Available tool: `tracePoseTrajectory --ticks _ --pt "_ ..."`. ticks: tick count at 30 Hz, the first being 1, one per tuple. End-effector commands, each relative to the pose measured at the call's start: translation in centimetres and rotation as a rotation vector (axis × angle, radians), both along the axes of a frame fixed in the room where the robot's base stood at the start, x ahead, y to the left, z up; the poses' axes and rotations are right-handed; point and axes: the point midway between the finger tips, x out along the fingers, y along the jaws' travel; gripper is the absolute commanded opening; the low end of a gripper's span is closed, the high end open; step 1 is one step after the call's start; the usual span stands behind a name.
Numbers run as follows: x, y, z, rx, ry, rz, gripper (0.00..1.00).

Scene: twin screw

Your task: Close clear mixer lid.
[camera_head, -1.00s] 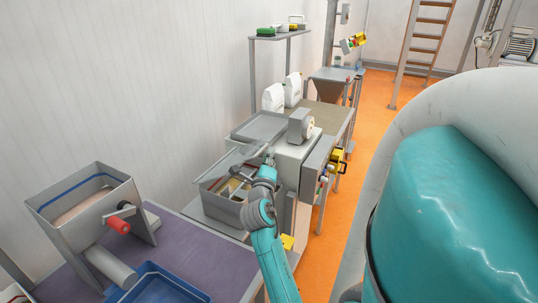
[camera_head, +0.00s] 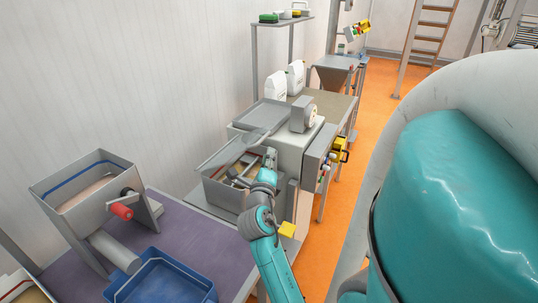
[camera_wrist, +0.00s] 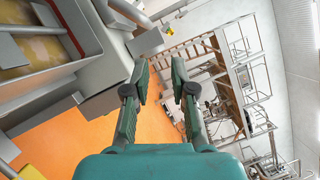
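The mixer is a grey metal trough (camera_head: 228,200) at mid picture in the head view, with mixing parts showing inside. Its clear lid (camera_head: 232,148) stands tilted above the trough, with a gap under it. My gripper (camera_head: 270,157) is at the right side of the trough, near the lid's right end. Whether it touches the lid cannot be told. In the wrist view my gripper (camera_wrist: 161,84) has its two fingers apart with nothing between them. A metal trough edge with yellowish contents (camera_wrist: 35,50) shows at its upper left.
A grey tray (camera_head: 262,115) and a machine housing with a round knob (camera_head: 303,115) stand behind the mixer. A control box with a yellow part (camera_head: 340,150) is at its right. A hopper (camera_head: 88,195) and blue crate (camera_head: 160,280) are front left. Orange floor (camera_head: 385,100) is open at right.

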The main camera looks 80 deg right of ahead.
Motion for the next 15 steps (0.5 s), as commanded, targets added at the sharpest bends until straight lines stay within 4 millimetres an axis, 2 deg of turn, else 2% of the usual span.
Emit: tracePoseTrajectory --ticks 15 --pt "-0.4 3.1 -0.4 0.001 0.000 0.001 0.25"
